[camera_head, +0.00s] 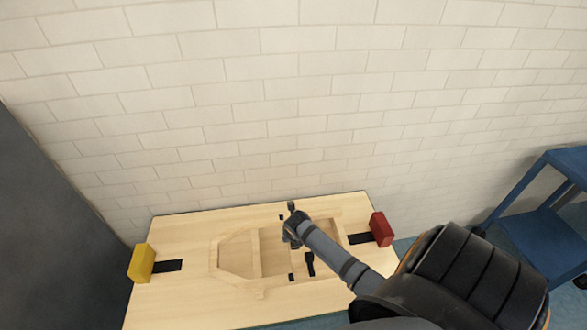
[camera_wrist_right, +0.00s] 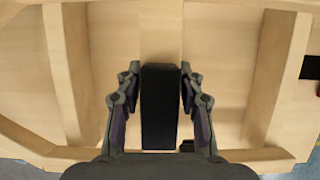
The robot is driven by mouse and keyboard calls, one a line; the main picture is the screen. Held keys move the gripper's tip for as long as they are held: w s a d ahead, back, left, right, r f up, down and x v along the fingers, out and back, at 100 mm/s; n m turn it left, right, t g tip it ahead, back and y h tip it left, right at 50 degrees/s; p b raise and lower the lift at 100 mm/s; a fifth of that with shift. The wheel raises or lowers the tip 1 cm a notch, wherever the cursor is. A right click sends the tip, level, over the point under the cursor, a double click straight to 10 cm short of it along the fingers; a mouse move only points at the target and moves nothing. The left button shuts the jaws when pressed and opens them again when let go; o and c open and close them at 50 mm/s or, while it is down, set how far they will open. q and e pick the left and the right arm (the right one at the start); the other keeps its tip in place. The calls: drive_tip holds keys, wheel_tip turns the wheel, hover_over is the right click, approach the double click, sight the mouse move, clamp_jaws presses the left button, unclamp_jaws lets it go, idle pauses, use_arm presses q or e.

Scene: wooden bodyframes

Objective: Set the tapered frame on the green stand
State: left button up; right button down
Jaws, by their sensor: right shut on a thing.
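The tapered frame (camera_head: 257,248) is pale wood with crosspieces and narrows toward the left. It lies on or just above the wooden table; I cannot tell which. My right gripper (camera_head: 291,232) is over its right part. In the right wrist view my right gripper (camera_wrist_right: 160,75) is shut on the frame's middle crosspiece (camera_wrist_right: 160,30), between two outer crosspieces. A black bar (camera_wrist_right: 160,110) shows between the fingers and hides part of the wood. No green stand is visible. My left gripper is out of view.
The wooden table (camera_head: 190,235) has a yellow block (camera_head: 141,263) at left and a red block (camera_head: 381,229) at right, each by a black strip. A white brick wall is behind. A blue cart (camera_head: 545,220) stands at right; a dark panel (camera_head: 60,220) is at left.

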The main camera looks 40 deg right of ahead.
drive_tip(key=c, duration=1.3)
unclamp_jaws()
drive_tip(key=shift+s, duration=0.15)
drive_tip(key=o, duration=0.5)
drive_tip(key=shift+a, duration=0.1)
drive_tip(key=shift+c, duration=0.2)
drive_tip(key=v, duration=1.2)
drive_tip(key=shift+p, duration=0.35)
